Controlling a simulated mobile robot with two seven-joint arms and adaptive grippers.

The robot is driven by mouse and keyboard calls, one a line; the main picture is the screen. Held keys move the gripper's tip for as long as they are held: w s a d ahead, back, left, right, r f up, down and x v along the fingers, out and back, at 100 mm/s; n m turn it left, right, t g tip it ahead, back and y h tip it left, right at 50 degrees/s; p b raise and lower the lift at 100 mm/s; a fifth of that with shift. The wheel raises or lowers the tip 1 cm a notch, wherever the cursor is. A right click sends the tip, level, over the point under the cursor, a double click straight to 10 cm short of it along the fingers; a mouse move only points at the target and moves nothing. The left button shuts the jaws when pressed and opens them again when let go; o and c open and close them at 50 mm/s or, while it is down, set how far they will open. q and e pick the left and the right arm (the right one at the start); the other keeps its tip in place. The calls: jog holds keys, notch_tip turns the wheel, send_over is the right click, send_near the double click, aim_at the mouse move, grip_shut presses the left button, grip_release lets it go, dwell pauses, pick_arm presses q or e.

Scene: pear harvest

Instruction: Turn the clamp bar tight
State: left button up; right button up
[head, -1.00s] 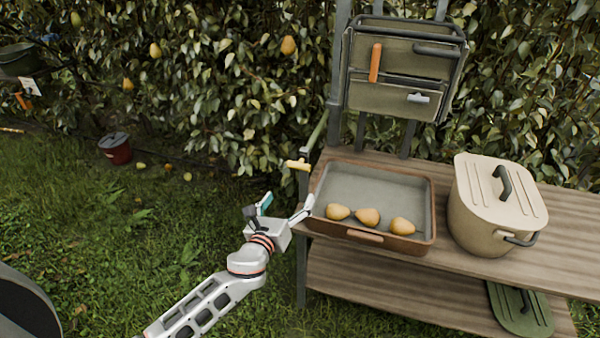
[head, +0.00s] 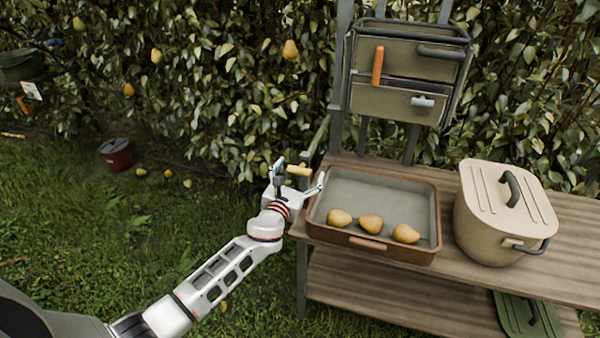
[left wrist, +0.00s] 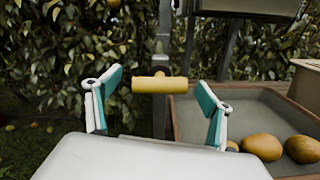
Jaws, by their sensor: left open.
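The yellow clamp bar (head: 299,170) sits at the left end of the wooden bench, beside the bench's left post. In the left wrist view the clamp bar (left wrist: 160,85) lies level, ahead of and between the fingers, with a small knob at its middle. My left gripper (head: 301,175) is open with the bar in line with its gap. Its two teal-padded fingers (left wrist: 158,100) stand on either side of the bar, apart from it. Whether the bar is fully inside the gap I cannot tell. My right gripper is not in view.
A brown-rimmed tray (head: 437,215) with three pears stands on the bench (head: 480,275), close right of my gripper. A beige lidded pot (head: 490,225) stands further right. A bag (head: 400,100) hangs behind. Open grass lies left, with a red bucket (head: 117,155).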

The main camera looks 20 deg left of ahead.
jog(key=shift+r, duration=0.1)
pick_arm(q)
jog(key=c, duration=1.1)
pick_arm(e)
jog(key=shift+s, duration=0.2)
